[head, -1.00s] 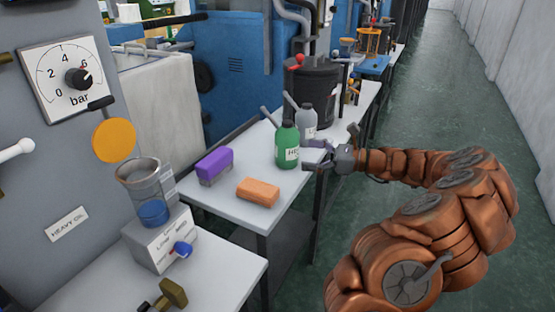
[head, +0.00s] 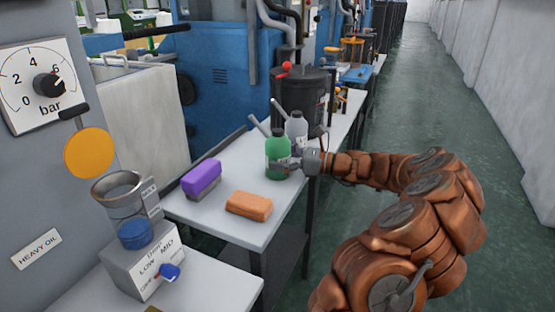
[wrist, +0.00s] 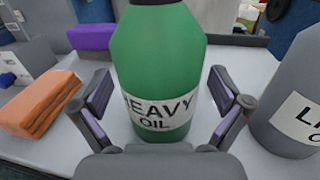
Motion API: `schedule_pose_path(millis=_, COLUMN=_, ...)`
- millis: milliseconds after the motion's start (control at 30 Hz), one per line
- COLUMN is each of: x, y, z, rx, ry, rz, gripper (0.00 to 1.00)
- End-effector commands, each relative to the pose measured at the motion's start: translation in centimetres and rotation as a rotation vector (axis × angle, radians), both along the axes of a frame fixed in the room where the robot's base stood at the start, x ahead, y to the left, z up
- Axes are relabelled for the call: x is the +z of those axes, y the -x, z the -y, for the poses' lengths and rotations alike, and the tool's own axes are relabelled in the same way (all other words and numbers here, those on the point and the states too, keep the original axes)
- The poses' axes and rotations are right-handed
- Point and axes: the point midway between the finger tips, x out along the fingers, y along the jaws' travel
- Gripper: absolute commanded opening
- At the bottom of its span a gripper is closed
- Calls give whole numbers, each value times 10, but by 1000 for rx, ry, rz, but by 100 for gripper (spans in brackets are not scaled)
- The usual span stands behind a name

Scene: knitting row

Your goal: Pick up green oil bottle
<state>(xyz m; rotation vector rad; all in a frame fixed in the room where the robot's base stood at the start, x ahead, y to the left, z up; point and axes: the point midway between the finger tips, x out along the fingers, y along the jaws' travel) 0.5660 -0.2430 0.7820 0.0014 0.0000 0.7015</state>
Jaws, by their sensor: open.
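The green oil bottle (head: 278,156) stands upright on the white table, with a grey spout at its top. In the wrist view the green bottle (wrist: 158,75) fills the middle, and its white label reads "HEAVY OIL". My gripper (wrist: 163,108) is open, with one finger on each side of the bottle's lower half. Gaps show between both fingers and the bottle. In the head view my gripper (head: 290,165) is at the bottle's right side, and part of it overlaps the bottle.
A grey bottle (head: 297,131) stands close behind, at the right in the wrist view (wrist: 295,110). An orange block (head: 249,206) and a purple-topped block (head: 202,176) lie on the white table (head: 215,222). A dark drum (head: 302,95) stands behind the bottles.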

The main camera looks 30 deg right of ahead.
Motion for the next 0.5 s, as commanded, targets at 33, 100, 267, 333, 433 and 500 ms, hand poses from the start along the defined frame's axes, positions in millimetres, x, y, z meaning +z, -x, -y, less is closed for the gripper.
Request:
schedule_pose_path(millis=33, x=0, y=-1, z=-1, rx=-1, ry=1, rz=1, gripper=100)
schedule_pose_path(millis=100, x=0, y=-1, z=0, rx=-3, ry=1, rz=1, gripper=100)
schedule_pose_path(millis=267, x=0, y=-1, z=0, rx=-3, ry=1, rz=1, gripper=95)
schedule_pose_path(millis=333, x=0, y=-1, z=0, rx=-3, ry=1, rz=0, gripper=88)
schedule_pose_path(millis=433, x=0, y=0, z=0, rx=-2, ry=1, rz=0, gripper=77)
schedule_pose_path(millis=500, x=0, y=0, z=0, rx=-2, ry=1, rz=0, gripper=70)
